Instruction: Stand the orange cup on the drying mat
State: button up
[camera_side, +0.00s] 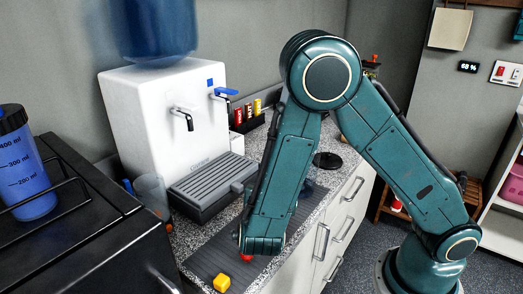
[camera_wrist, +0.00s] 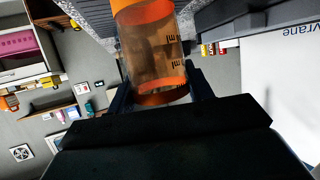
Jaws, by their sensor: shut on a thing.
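The orange cup (camera_wrist: 157,55) shows in the wrist view, with a clear, marked body between two orange ends. My gripper (camera_wrist: 162,88) is shut on it, one finger on each side. A dark ribbed surface shows behind it, but I cannot tell whether the cup touches it. In the side view my own arm hides the gripper and the held cup. The dark drying mat (camera_side: 204,262) lies on the speckled counter there, partly behind my arm.
A yellow block (camera_side: 221,283) and a small red thing (camera_side: 247,257) are at the mat's near part. A clear cup (camera_side: 152,194) stands left of the water dispenser (camera_side: 165,110) and its drip tray (camera_side: 210,185). A black machine (camera_side: 80,235) with a blue bottle (camera_side: 28,170) fills the left.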

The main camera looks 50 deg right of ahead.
jog(key=shift+f, duration=0.45)
jog(key=shift+f, duration=0.1)
jog(key=o, duration=1)
jog(key=v, duration=1.2)
jog(key=shift+s, duration=0.1)
